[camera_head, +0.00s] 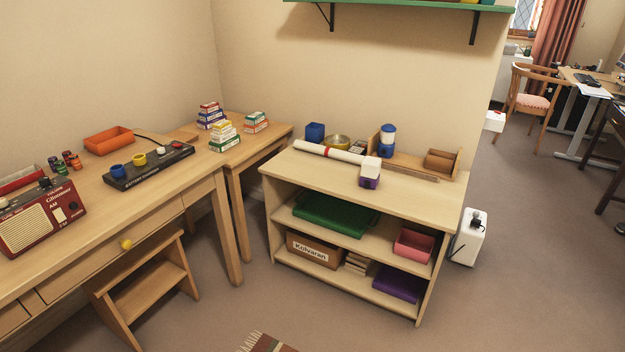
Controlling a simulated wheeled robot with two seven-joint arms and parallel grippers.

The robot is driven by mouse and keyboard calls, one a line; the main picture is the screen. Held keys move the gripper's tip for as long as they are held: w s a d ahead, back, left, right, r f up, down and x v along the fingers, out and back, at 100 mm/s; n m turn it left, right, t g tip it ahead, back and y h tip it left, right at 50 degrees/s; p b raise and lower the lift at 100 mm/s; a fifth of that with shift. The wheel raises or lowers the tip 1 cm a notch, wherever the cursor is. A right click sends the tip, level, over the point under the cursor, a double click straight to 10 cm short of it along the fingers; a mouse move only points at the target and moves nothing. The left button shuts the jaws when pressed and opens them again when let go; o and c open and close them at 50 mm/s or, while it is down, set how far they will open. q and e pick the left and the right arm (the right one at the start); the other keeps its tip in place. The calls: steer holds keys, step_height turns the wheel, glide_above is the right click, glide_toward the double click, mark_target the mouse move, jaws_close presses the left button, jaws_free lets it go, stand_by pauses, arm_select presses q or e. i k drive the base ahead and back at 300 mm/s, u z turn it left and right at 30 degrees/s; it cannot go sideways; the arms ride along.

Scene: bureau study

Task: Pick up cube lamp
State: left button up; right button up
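A small block with a white upper part and a purple base, which looks like the cube lamp (370,172), stands upright near the front edge of the wooden shelf unit's top (325,178). A rolled white paper with red bands (328,152) lies just behind and left of it; I cannot tell whether they touch. Neither of my grippers is in view.
Behind the lamp are a blue cube (315,131), a blue-and-white jar (388,140) and a wooden desk organizer (440,163). A desk (160,196) with a red radio (42,215) and a stool (150,295) stand left. Carpet (355,330) in front is mostly clear.

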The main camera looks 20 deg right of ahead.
mark_target(370, 165)
steer(key=u, duration=0.3)
steer(key=i, duration=1.45)
steer(key=z, duration=0.9)
steer(key=i, duration=1.5)
steer(key=z, duration=1.1)
